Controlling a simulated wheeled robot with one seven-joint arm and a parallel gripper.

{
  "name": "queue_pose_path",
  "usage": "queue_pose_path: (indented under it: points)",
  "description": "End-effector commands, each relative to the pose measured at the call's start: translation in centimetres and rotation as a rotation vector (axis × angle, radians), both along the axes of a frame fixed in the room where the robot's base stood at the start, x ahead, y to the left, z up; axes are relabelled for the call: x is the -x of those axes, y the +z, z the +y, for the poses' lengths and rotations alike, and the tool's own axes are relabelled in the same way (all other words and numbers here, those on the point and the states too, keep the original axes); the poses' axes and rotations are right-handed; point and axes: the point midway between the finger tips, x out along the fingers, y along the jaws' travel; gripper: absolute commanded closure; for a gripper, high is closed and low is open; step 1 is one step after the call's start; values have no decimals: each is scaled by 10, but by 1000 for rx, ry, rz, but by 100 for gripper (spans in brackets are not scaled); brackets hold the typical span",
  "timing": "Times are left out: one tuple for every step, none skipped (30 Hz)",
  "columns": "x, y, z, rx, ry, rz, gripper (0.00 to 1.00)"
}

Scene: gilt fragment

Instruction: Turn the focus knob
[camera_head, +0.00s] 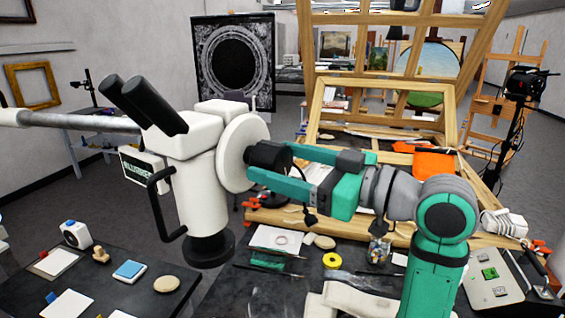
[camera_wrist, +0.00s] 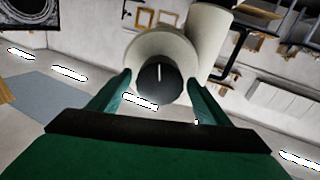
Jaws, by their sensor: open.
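The focus knob (camera_head: 266,155) is a black cylinder on a round white disc (camera_head: 238,152) at the side of a white microscope (camera_head: 200,180). In the wrist view the knob (camera_wrist: 160,86) shows a white line near its top, standing about upright in the picture. My gripper (camera_head: 270,163) has teal fingers and is open. In the wrist view its fingertips (camera_wrist: 161,80) lie on either side of the knob, with a visible gap on each side. The far finger is partly hidden behind the knob in the head view.
A dark worktable (camera_head: 290,292) below holds a yellow tape roll (camera_head: 332,261), a jar (camera_head: 379,250) and papers. A wooden easel frame (camera_head: 390,150) stands behind my arm. The microscope's black handle (camera_head: 160,205) juts out at left. The space around the knob looks clear.

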Motion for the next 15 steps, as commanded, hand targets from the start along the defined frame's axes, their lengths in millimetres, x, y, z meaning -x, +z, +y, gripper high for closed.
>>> queue_pose_path:
  points:
    - [0, 0, 0, 0, 0, 0, 29]
    - [0, 0, 0, 0, 0, 0, 29]
    - [0, 0, 0, 0, 0, 0, 29]
    - [0, 0, 0, 0, 0, 0, 29]
    - [0, 0, 0, 0, 0, 0, 29]
    - [0, 0, 0, 0, 0, 0, 36]
    - [0, 0, 0, 0, 0, 0, 43]
    - [0, 0, 0, 0, 0, 0, 50]
    - [0, 0, 0, 0, 0, 0, 60]
    - [0, 0, 0, 0, 0, 0, 67]
    - [0, 0, 0, 0, 0, 0, 70]
    - [0, 0, 0, 0, 0, 0, 70]
    - [0, 0, 0, 0, 0, 0, 70]
    - [0, 0, 0, -1, -1, 1, 70]
    - [0, 0, 0, -2, -1, 2, 70]
